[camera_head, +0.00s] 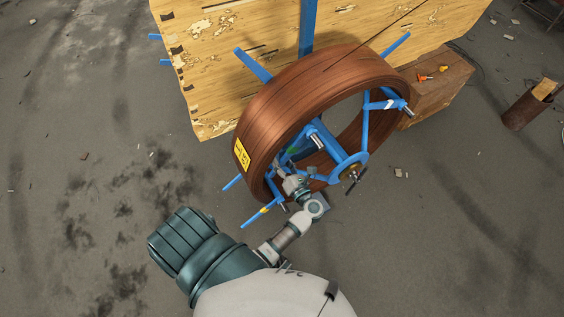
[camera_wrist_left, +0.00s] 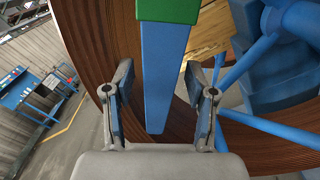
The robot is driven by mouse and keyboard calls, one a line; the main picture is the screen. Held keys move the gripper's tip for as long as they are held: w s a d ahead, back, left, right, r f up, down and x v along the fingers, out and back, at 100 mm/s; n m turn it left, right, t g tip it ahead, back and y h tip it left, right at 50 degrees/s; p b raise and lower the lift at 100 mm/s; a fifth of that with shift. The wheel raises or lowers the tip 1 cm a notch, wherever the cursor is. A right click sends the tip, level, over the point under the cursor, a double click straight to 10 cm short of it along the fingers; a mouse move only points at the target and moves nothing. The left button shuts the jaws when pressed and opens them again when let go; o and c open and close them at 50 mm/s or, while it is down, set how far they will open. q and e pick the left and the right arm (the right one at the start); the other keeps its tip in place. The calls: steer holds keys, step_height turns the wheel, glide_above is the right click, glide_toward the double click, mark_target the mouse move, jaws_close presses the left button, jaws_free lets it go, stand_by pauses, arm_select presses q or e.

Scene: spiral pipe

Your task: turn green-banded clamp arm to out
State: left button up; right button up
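The green-banded clamp arm (camera_wrist_left: 168,75) is a blue flat bar with a green band at the top of the left wrist view. Its free end points down between my fingers. In the head view its green band (camera_head: 292,151) shows small inside the coil, and the rest is partly hidden by my gripper. My left gripper (camera_wrist_left: 160,88) is open, one finger on each side of the bar, with visible gaps. In the head view the left gripper (camera_head: 288,176) is at the coil's near lower opening. My right gripper is not in view.
The brown coiled pipe (camera_head: 300,88) stands on a blue spoked reel (camera_head: 345,168) around my gripper. A yellow-banded arm (camera_head: 263,210) sticks out at lower left. A wooden panel (camera_head: 220,50) stands behind, and a brown box (camera_head: 437,95) at right.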

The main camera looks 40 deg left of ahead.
arm_select(q)
steer(key=shift+f, duration=0.1)
steer(key=shift+s+d, duration=0.15)
steer(key=shift+d, duration=0.05)
steer(key=v, duration=0.7)
steer(key=shift+d, duration=0.15)
